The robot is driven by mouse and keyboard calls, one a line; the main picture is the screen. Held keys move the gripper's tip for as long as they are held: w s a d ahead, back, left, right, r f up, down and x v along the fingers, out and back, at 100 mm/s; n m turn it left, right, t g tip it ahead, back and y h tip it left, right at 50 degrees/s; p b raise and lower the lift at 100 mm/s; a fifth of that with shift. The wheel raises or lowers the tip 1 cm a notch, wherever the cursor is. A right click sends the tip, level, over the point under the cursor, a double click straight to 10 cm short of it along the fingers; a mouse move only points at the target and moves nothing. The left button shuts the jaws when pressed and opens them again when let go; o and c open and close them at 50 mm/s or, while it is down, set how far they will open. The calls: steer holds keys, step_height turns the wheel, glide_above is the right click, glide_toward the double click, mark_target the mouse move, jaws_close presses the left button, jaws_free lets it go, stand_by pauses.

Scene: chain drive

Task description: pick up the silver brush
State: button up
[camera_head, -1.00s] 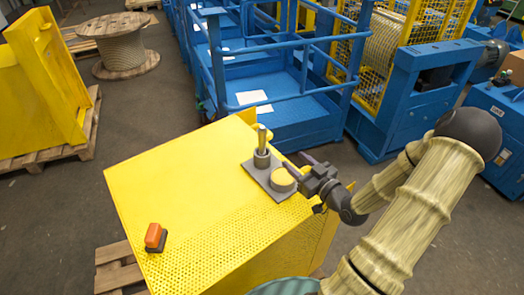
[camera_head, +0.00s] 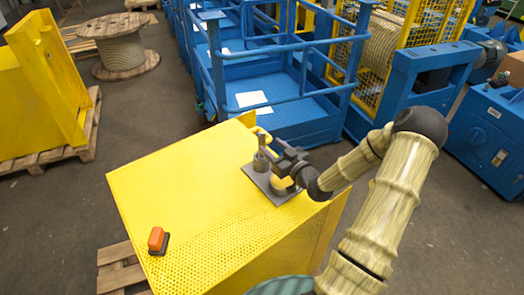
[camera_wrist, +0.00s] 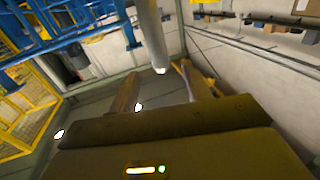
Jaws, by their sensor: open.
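A silver upright post, which I take for the silver brush (camera_head: 261,143), stands in a wider grey collar on a grey plate (camera_head: 256,178). The plate lies on the yellow cabinet top (camera_head: 180,180). My gripper (camera_head: 272,146) is open, just right of the post at about its upper part. In the wrist view the grey cylinder (camera_wrist: 152,35) shows between the directions of my two fingers (camera_wrist: 160,90), with its end near the fingertips. I see no finger closed on it. A round yellow-topped piece (camera_head: 279,184) on the same plate is partly hidden by my gripper.
An orange-handled object with a dark base (camera_head: 157,239) lies at the cabinet top's left front. The middle of the top is clear. A blue railed platform (camera_head: 285,105) stands close behind the cabinet. A wooden spool (camera_head: 122,48) stands at the far left.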

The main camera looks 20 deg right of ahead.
mark_target(262, 137)
steer(key=shift+w+a, duration=0.25)
steer(key=shift+w, duration=0.4)
steer(key=p+x, duration=0.2)
steer(key=x, duration=0.3)
steer(key=shift+w+r+p, duration=0.1)
steer(key=shift+w+p, duration=0.2)
steer(key=shift+s, duration=0.1)
steer(key=c, duration=1)
steer(key=shift+d, duration=0.15)
steer(key=shift+c, duration=0.2)
